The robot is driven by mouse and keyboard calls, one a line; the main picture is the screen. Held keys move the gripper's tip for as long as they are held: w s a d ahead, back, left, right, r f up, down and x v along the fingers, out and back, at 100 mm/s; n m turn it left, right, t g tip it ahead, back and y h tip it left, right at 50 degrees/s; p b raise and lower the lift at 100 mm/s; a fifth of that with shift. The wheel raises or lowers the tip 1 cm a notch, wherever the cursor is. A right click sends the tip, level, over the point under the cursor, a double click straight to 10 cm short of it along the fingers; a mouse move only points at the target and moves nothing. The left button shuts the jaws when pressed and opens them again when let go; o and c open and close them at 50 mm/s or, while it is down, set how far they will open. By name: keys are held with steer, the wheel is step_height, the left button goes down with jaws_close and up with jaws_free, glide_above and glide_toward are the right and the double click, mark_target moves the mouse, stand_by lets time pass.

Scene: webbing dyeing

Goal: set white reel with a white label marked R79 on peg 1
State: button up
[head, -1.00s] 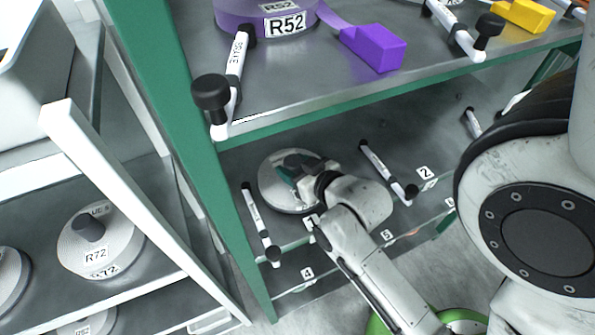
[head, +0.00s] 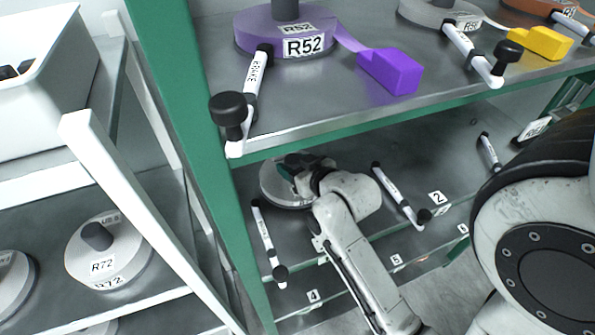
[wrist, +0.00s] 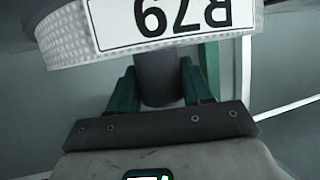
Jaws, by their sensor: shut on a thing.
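The white reel (head: 272,190) is in the lower bay of the green rack, partly hidden by my gripper and arm. Its white label R79 (wrist: 170,18) shows upside down in the wrist view. My gripper (head: 287,169) is shut on the dark grey hub (wrist: 158,78) of this reel, with the green fingers (wrist: 160,90) on either side. The reel is behind a crank arm with black ends (head: 266,240), left of the label 2 (head: 437,197). Peg 1 is hidden, and I cannot tell whether the reel sits on it.
Above, the upper shelf (head: 330,100) bears a purple reel R52 (head: 260,28), a purple block (head: 392,71) and brake arms (head: 247,95). A second brake arm (head: 400,197) stands close right of my arm. A white rack at left holds reel R72 (head: 110,255).

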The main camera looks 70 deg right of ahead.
steer(key=shift+w+d, duration=0.85)
steer(key=shift+d, duration=0.15)
steer(key=shift+w+d+f+b, duration=0.1)
steer(key=shift+f+b, duration=0.1)
steer(key=shift+b, duration=0.2)
steer(key=shift+f+b, duration=0.7)
steer(key=shift+f, duration=0.4)
steer(key=o, duration=1.4)
steer(key=shift+f, duration=0.1)
